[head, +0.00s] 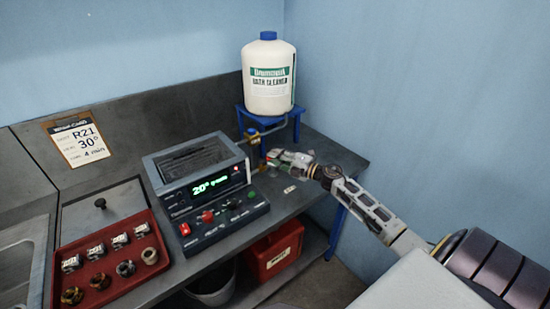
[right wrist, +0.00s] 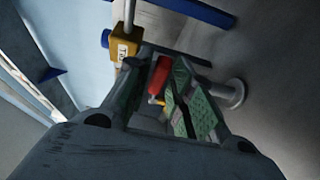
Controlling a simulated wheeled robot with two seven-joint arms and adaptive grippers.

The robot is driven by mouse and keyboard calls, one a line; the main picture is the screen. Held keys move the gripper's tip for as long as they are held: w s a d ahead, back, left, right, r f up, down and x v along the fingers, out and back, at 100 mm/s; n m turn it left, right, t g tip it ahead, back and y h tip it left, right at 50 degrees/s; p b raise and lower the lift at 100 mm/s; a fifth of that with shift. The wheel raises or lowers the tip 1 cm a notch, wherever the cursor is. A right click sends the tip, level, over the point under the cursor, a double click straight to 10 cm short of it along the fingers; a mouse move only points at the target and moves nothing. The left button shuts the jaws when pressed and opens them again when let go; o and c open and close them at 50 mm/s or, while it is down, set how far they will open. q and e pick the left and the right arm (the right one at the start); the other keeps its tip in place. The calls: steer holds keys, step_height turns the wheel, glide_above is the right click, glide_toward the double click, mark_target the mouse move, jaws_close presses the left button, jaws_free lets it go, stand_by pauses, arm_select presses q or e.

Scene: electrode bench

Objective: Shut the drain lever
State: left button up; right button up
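The drain lever, a red-handled lever (right wrist: 159,74), shows in the right wrist view between the fingers of my right gripper (right wrist: 164,92), closer to the right-hand finger. The fingers have green pads and stand apart, so the gripper is open. I cannot tell whether a pad touches the lever. The lever is mostly hidden there by the gripper. My left gripper is not in view.
A white bath cleaner jug (head: 268,88) stands on a blue stand (head: 242,112) behind the gripper. A red tray (head: 75,247) with several small parts lies at left. A red container (head: 275,250) sits below the bench.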

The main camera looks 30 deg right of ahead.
steer(key=shift+w+a, duration=0.1)
steer(key=shift+w, duration=0.1)
jaws_close()
stand_by(0.6)
